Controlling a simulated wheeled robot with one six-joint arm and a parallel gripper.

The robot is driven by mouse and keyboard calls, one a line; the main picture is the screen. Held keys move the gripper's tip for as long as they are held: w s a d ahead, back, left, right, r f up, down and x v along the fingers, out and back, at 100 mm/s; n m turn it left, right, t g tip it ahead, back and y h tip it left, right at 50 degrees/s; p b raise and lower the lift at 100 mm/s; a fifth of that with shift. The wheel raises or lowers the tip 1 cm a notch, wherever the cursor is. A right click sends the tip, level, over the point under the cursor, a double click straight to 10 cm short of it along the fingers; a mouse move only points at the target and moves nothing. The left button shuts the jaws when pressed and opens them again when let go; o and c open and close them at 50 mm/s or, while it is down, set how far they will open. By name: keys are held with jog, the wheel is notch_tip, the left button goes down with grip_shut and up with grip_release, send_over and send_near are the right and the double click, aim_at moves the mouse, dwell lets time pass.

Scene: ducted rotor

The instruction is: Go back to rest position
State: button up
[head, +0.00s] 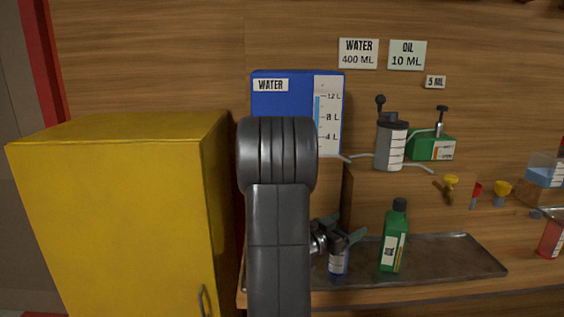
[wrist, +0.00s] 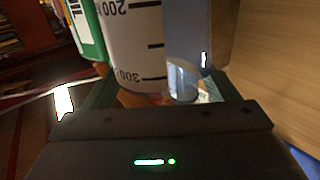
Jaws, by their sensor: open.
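My gripper (head: 343,230) hangs over the left part of the metal tray (head: 455,262) in the head view, partly behind my grey arm. Its green fingers are apart in the wrist view (wrist: 165,88). A small bottle with a blue label (head: 338,263) stands on the tray just below the gripper. A green oil bottle (head: 393,240) stands upright to its right, apart from the gripper. The wrist view shows a white graduated container (wrist: 135,45) and a bluish clear object (wrist: 188,78) beyond the fingers. I cannot tell whether anything touches the fingers.
A yellow cabinet (head: 115,200) fills the left. A blue water tank (head: 280,97) stands behind my arm.

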jog(key=shift+f, duration=1.3)
jog(key=shift+f, duration=0.15)
